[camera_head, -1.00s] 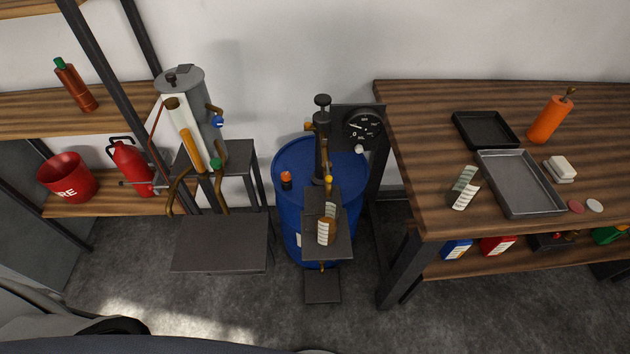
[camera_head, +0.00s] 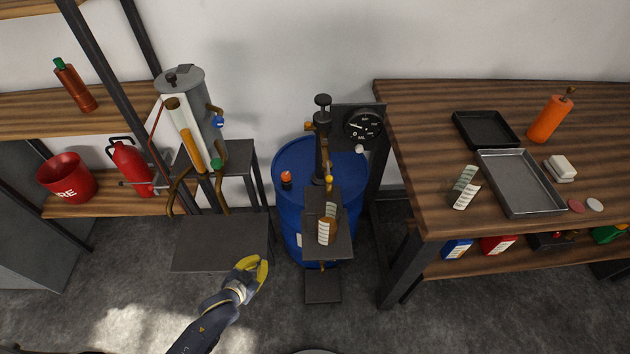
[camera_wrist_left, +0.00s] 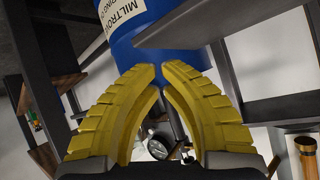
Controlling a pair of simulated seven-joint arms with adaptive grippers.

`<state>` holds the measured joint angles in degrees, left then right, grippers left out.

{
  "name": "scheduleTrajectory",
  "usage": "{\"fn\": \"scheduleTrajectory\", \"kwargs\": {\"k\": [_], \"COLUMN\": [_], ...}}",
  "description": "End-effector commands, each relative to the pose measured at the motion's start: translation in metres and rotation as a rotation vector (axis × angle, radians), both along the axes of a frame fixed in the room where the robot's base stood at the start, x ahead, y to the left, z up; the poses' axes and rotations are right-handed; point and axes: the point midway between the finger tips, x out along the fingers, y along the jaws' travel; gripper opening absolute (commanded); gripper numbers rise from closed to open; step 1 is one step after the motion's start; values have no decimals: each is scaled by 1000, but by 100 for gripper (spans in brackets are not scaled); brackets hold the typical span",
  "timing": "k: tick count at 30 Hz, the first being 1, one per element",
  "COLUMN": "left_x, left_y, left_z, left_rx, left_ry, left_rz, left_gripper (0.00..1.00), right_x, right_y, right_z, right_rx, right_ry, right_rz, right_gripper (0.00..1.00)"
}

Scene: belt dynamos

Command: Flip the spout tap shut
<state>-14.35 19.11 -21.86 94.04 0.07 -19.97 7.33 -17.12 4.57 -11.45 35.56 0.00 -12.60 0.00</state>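A blue drum (camera_head: 285,210) stands at the centre with a dark upright pump (camera_head: 322,135) on top. A small yellow piece (camera_head: 328,179) shows on the pump's front; it may be the spout tap, but I cannot tell its position. A grey cylinder stand (camera_head: 183,95) to the left has a blue knob (camera_head: 218,122) and a green knob (camera_head: 216,164). My left gripper (camera_head: 262,261) has yellow fingers, empty, in front of the drum at lower left. In the left wrist view its fingertips (camera_wrist_left: 160,68) are a narrow gap apart. My right gripper is not in view.
A wooden bench (camera_head: 420,150) with trays stands right. A gauge (camera_head: 363,127) is behind the drum. The front floor is clear.

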Motion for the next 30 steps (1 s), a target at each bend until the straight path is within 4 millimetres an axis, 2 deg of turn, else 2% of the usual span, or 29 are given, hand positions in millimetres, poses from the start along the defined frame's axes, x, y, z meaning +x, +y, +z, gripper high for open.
{"fn": "scheduleTrajectory", "kwargs": {"k": [3, 5, 7, 12, 15, 18, 21, 25, 30], "left_x": [26, 36, 44, 44, 37, 28, 21, 15, 12], "left_y": [-18, -29, -42, -71, -82, -89, -93, -95, -96], "left_z": [49, 77, 113, 194, 229, 256, 274, 287, 292], "left_rx": [-93, -151, -229, -417, -509, -584, -637, -677, -693], "left_ry": [-116, -174, -244, -369, -411, -435, -449, -455, -458], "left_rz": [-67, -106, -163, -309, -382, -440, -482, -514, -525], "left_gripper": [0, 0, 0, 0, 0, 0, 0, 0, 0], "right_x": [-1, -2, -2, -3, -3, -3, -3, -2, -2], "right_y": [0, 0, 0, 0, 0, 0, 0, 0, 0], "right_z": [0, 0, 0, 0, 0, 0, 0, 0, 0], "right_rx": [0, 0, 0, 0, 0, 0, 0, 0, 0], "right_ry": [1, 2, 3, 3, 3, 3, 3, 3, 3], "right_rz": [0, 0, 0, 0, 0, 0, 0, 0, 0], "right_gripper": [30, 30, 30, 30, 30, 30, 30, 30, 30]}}
